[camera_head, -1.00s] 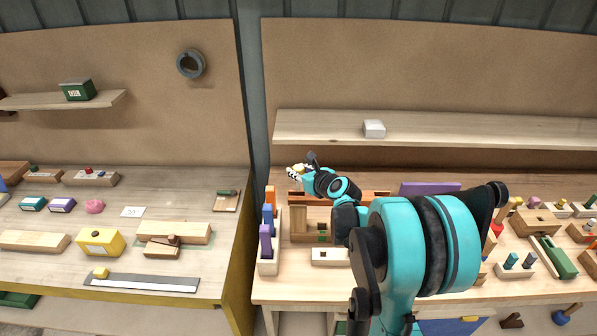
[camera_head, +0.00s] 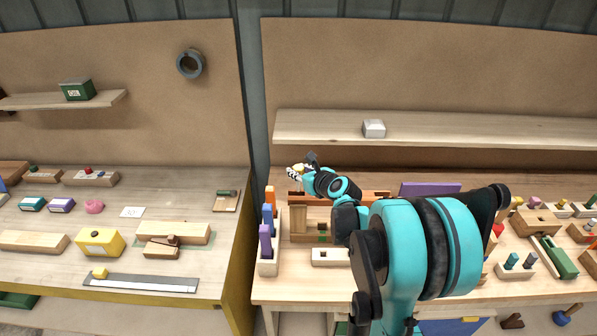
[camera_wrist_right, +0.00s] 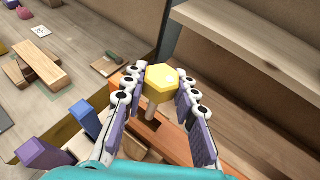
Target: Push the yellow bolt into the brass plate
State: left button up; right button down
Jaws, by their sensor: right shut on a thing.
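The yellow bolt, with a six-sided head (camera_wrist_right: 168,80) and a pale shank pointing down, is between the fingers of my right gripper (camera_wrist_right: 160,92) in the right wrist view. The gripper is shut on the bolt. In the head view my right gripper (camera_head: 299,170) is small, above the back part of the right bench, with a bit of yellow (camera_head: 298,168) at its fingers. The shank appears in front of a reddish-brown wooden bar (camera_wrist_right: 172,138); I cannot tell whether it touches anything. I cannot make out the brass plate. My left gripper is not in view.
A wooden holder (camera_head: 268,268) with orange, blue and purple blocks stands at the right bench's left edge. A pale block with holes (camera_head: 330,257) lies near its front. A shelf (camera_head: 450,129) runs along the wall behind. A gap separates the two benches.

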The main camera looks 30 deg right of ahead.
aim_at(299, 189)
jog(key=shift+f+b, duration=3.3)
jog(key=shift+f, duration=0.5)
jog(key=c, duration=1.1)
grip_release()
jog(key=shift+r, duration=0.1)
jog(key=v, duration=1.2)
